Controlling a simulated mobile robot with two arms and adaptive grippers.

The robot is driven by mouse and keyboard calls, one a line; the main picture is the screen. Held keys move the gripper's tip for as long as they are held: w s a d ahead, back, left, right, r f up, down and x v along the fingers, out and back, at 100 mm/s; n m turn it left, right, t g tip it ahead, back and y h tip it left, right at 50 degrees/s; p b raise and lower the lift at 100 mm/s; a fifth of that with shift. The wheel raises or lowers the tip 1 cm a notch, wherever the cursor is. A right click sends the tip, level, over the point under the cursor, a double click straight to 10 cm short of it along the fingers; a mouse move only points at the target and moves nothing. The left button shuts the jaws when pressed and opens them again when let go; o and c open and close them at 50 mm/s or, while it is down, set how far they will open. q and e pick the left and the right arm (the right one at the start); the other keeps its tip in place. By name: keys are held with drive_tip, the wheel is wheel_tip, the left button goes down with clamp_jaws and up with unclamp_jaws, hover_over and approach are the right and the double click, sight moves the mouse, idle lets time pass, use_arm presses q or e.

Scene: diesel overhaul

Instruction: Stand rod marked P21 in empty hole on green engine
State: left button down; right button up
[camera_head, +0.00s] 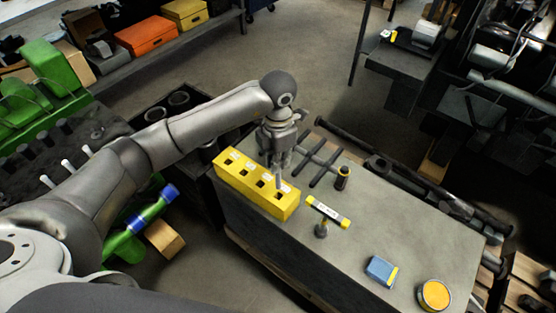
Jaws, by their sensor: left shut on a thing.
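The green engine (72,113) is at the left, with several pale rods (66,165) standing in its dark top. My arm covers part of that top, and I cannot make out the empty hole. A yellow block (234,178) with several square holes and small white labels stands on the grey bench. My left gripper (278,172) points down over the right part of this block. It is shut on a thin pale rod (278,181), which shows just below the fingers at the block. I cannot read any P21 mark. My right gripper is not in view.
A green-and-blue part (140,224) lies below my arm. Floor shows between engine and bench.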

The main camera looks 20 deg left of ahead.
use_arm(q)
drive_tip(key=shift+r+p, duration=2.35)
drive_tip(key=shift+r, duration=2.05)
